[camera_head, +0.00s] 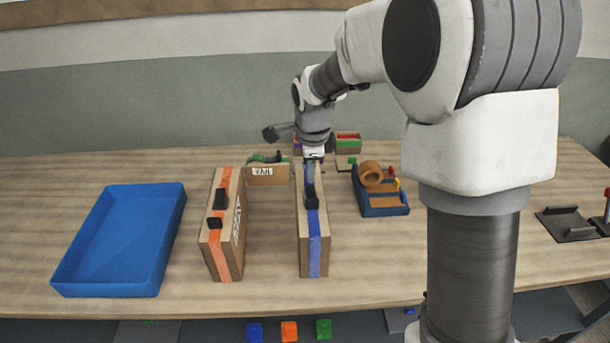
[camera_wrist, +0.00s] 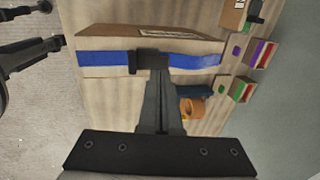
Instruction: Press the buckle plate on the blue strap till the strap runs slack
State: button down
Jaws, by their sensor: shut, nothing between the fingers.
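The blue strap (camera_head: 315,247) runs lengthwise over a narrow brown box (camera_head: 304,240) and down its front face. Its black buckle (camera_head: 311,190) sits on the top face. In the wrist view the blue strap (camera_wrist: 105,58) crosses the picture, with the buckle (camera_wrist: 150,62) near its middle. The strap bows slightly right of the buckle; I cannot tell whether it is slack. My gripper (camera_head: 311,180) points down at the buckle. In the wrist view my gripper (camera_wrist: 159,76) is shut and empty, its tips at the buckle's edge. I cannot tell whether they touch.
A box with an orange strap (camera_head: 224,225) stands to the left, and a blue tray (camera_head: 118,288) lies beyond it. A smaller labelled box (camera_head: 268,178) stands behind. A blue holder with a tape roll (camera_head: 385,211) is on the right. The front table strip is clear.

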jog(key=v, duration=1)
jog(key=shift+s+b, duration=0.3)
jog(key=shift+s, duration=0.1)
jog(key=shift+r, duration=0.15)
jog(key=s+d+r+n+t, duration=0.1)
jog(key=s+d+n, duration=0.3)
jog(key=s+n, duration=0.5)
jog(key=s+d+r+n+t, duration=0.1)
jog(key=s+d+n, duration=0.3)
jog(key=s+n, duration=0.5)
jog(key=s, duration=0.6)
jog(key=shift+s+d+t, duration=0.3)
jog(key=shift+d+t, duration=0.1)
jog(key=shift+a, duration=0.1)
dwell(0.7)
